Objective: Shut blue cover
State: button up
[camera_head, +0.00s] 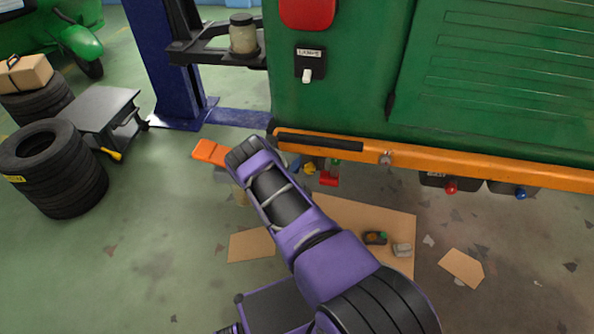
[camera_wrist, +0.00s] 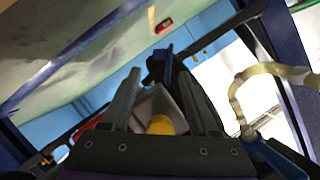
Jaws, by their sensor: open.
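No plainly blue cover can be told for sure. Under the orange bumper in the head view, a dark unit (camera_head: 505,187) carries a blue knob (camera_head: 521,194), and a small blue piece (camera_head: 297,162) shows beside my arm. In the wrist view my gripper (camera_wrist: 160,82) is open, its two grey fingers apart. A dark blue part (camera_wrist: 170,66) shows near the fingertips. A pale piece with a yellow round end (camera_wrist: 159,125) shows between the fingers; contact cannot be told. In the head view my forearm hides my fingers.
The green rickshaw body (camera_head: 330,110) and its orange bumper (camera_head: 455,174) stand close beyond my arm. A blue lift post (camera_head: 160,60) rises at the back left. Stacked tyres (camera_head: 60,180) stand at left. Cardboard (camera_head: 340,215) with small parts lies on the floor.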

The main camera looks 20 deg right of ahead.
aim_at(297, 169)
jog(key=b+x, duration=0.2)
jog(key=x, duration=0.7)
jog(key=shift+w+d+f, duration=0.15)
jog(key=shift+w, duration=0.2)
grip_shut()
jog(key=shift+s+d, duration=0.1)
dwell(0.8)
